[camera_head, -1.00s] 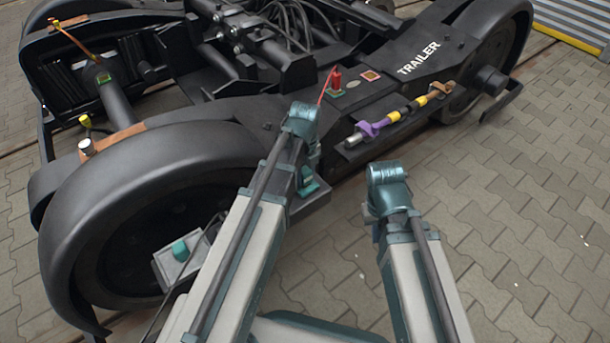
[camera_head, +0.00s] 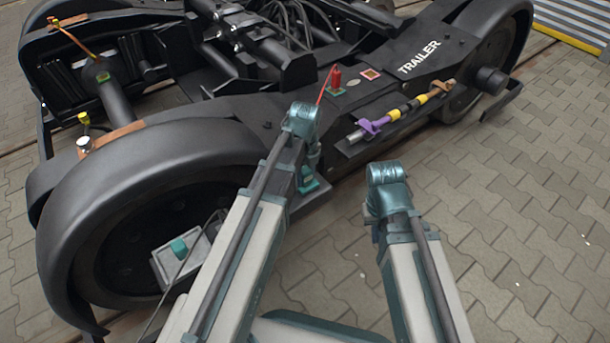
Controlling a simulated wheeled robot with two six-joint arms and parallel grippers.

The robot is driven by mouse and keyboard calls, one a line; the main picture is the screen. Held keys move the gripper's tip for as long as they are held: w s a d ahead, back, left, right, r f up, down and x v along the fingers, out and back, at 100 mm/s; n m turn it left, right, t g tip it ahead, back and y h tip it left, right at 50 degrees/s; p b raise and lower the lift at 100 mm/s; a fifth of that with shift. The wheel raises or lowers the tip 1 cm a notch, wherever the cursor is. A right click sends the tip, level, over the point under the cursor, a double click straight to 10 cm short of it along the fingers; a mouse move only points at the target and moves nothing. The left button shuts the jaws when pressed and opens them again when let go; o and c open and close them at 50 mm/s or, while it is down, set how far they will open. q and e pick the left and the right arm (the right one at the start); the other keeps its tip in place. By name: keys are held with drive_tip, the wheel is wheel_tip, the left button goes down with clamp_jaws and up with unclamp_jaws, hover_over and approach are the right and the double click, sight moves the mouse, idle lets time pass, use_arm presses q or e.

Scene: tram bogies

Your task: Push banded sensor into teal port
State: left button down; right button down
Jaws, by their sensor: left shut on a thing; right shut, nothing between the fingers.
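A teal port-like piece (camera_head: 179,247) sits on a light grey plate (camera_head: 163,268) in front of the near wheel. A thin dark line, perhaps a cable, runs from behind my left arm down past this plate. My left arm covers the area just right of the plate, and its gripper is hidden behind its links. My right gripper is hidden behind my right arm. I cannot make out a banded sensor at either gripper. A rod with black and yellow bands (camera_head: 408,107) lies along the bogie's side between purple and brown pieces; I cannot tell whether it is the sensor.
The black bogie frame (camera_head: 230,112) and the wheel cover (camera_head: 130,165) fill the left and middle. A red piece (camera_head: 336,78) stands on the frame near a square orange-rimmed port (camera_head: 371,74). Another teal piece (camera_head: 307,181) is beside my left arm. Paving on the right is clear.

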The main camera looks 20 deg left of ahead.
use_arm(q)
drive_tip(key=shift+s+d+f+b, duration=0.15)
drive_tip(key=shift+s+f+b, duration=0.25)
drive_tip(key=shift+f+b, duration=0.1)
drive_tip(key=shift+c, duration=1.8)
unclamp_jaws()
drive_tip(key=shift+s, duration=0.1)
drive_tip(key=shift+r+p, duration=0.65)
drive_tip(key=shift+p, duration=0.3)
wheel_tip(320, 180, up, 14)
drive_tip(key=p, duration=1.3)
drive_tip(key=shift+w+f+p, duration=0.2)
drive_tip(key=shift+w+p, duration=0.1)
drive_tip(key=shift+w, duration=0.05)
wheel_tip(320, 180, up, 12)
drive_tip(key=n+p, duration=1)
drive_tip(key=p, duration=0.2)
hover_over(305, 171)
drive_tip(key=s+d, duration=0.6)
drive_tip(key=s, duration=0.1)
drive_tip(key=s+d+r+n+y+p, duration=0.1)
drive_tip(key=s+d+r+n+p, duration=0.3)
drive_tip(key=s+r+n+p, duration=0.3)
wheel_tip(305, 171, up, 3)
drive_tip(key=n+p, duration=0.3)
drive_tip(key=n, duration=0.1)
drive_tip(key=shift+d+n, duration=0.15)
drive_tip(key=shift+n, duration=0.25)
